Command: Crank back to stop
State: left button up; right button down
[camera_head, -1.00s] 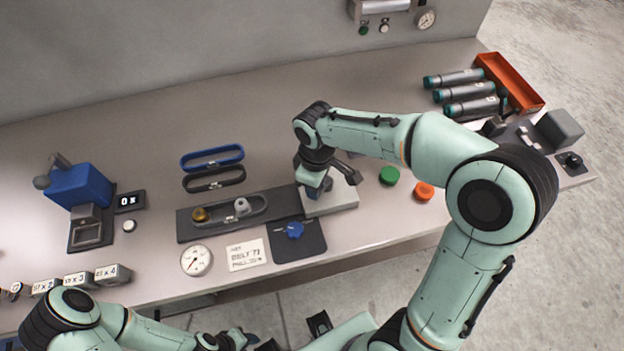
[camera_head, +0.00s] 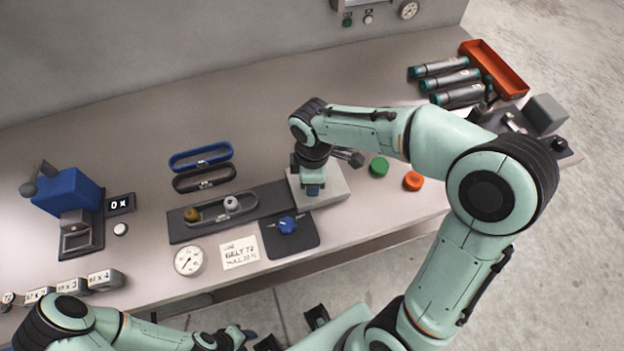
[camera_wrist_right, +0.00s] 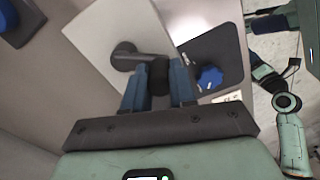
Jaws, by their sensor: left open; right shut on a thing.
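The crank (camera_wrist_right: 125,56) has a dark hub and arm on a pale grey block (camera_wrist_right: 95,35) in the right wrist view. Its dark grip (camera_wrist_right: 159,76) lies between the blue fingers of my right gripper (camera_wrist_right: 160,88), which is shut on it. In the head view my right gripper (camera_head: 313,188) is over the front part of the block (camera_head: 336,186), and it and the wrist hide most of the crank. My left gripper (camera_head: 238,338) is open, low at the bottom edge, in front of the bench and away from the crank; its fingers are partly cut off.
A blue knob (camera_head: 287,225) on a dark plate, a card (camera_head: 240,252) and a dial gauge (camera_head: 188,260) are in front. Green (camera_head: 379,167) and orange (camera_head: 413,181) buttons stand to the right.

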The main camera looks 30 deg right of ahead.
jog(key=c, duration=0.9)
grip_release()
jog(key=shift+r, duration=0.15)
pick_arm(q)
jog(key=shift+w+r+p, duration=0.4)
jog(key=shift+r+p, duration=0.1)
jog(key=shift+r, duration=0.1)
jog(key=shift+w+r+p, duration=0.4)
jog(key=shift+r+p, duration=0.05)
jog(key=shift+r, duration=0.15)
pick_arm(e)
notch_tip(320, 180, up, 13)
jog(key=shift+r, duration=0.1)
pick_arm(q)
jog(key=shift+s, duration=0.1)
